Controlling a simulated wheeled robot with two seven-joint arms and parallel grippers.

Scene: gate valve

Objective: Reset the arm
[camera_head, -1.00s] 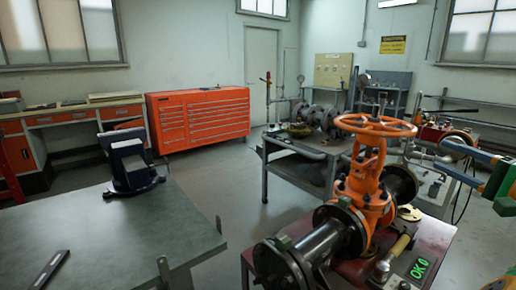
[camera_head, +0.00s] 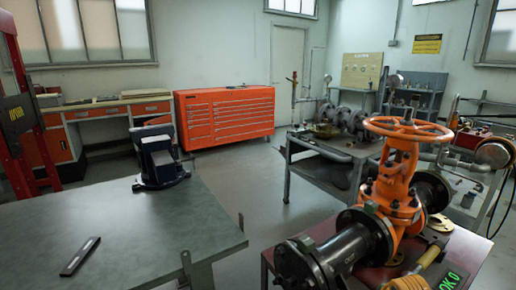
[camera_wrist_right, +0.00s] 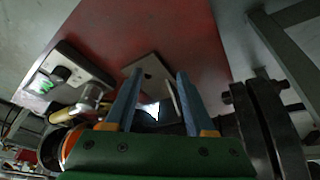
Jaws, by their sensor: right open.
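The orange gate valve (camera_head: 398,180) with its round orange handwheel (camera_head: 408,128) stands upright on the dark red bench, joined to black flanged pipe (camera_head: 340,250). My right gripper (camera_wrist_right: 155,85) shows only in the right wrist view. Its two blue-grey fingers are apart, above the red bench top (camera_wrist_right: 150,25), with a small pale plate (camera_wrist_right: 150,70) beyond and partly behind them. I see nothing held between the fingers. A black flange (camera_wrist_right: 268,125) is to the right of the fingers. My left gripper is in neither current view.
A grey-green workbench (camera_head: 120,235) with a dark vise (camera_head: 158,160) is at the left. A box with a green light (camera_wrist_right: 45,85) and a green display (camera_head: 450,280) are near the valve. A red tool cabinet (camera_head: 225,115) stands behind; the floor between is clear.

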